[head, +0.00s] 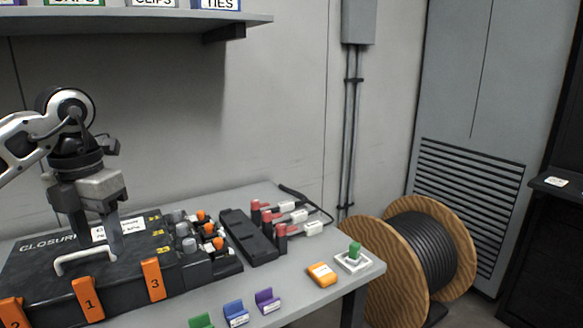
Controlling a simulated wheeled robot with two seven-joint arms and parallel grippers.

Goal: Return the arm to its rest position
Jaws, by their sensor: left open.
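My left gripper (97,236) comes in from the left in the head view. It points down with its two fingers apart and nothing visible between them. It is over the black closure case (30,262), close to the white handle (85,261) on the lid; whether a fingertip touches the lid or handle I cannot tell. My right gripper is not in view.
The grey table (205,298) holds orange numbered tabs (153,279), a black block (248,238), red-and-white connectors (285,220), small coloured clips (267,301) and a green piece on a white base (353,257). A shelf (130,22) hangs above. A cable reel (417,255) stands right.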

